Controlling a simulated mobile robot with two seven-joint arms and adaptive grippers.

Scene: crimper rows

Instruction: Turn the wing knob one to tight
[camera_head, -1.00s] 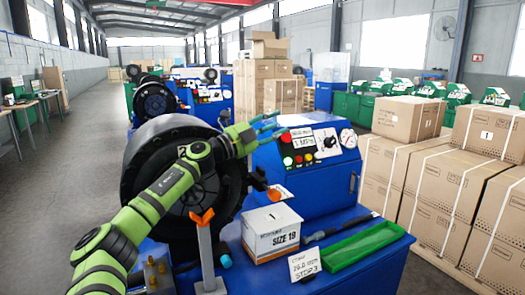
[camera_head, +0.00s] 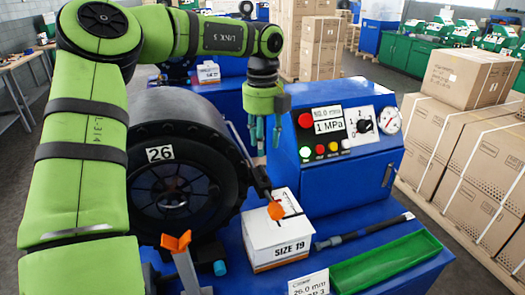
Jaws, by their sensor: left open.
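No part in view is clearly marked as wing knob one. An orange wing-shaped piece (camera_head: 176,243) tops a grey post at the front of the crimper. Another orange piece (camera_head: 277,210) sits on a dark rod at the crimper's right, in front of the white box. A black knob (camera_head: 365,126) is on the control panel's white plate. My left gripper (camera_head: 264,136) points down with its teal fingers apart and empty, between the crimper and the panel, above the orange piece on the rod. My right gripper is out of view.
The black crimper (camera_head: 170,190), marked 26, stands on the blue bench. A white SIZE 19 box (camera_head: 275,240), a dark-handled tool (camera_head: 365,231) and a green tray (camera_head: 390,262) lie to its right. Cardboard boxes (camera_head: 440,140) stand at the right.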

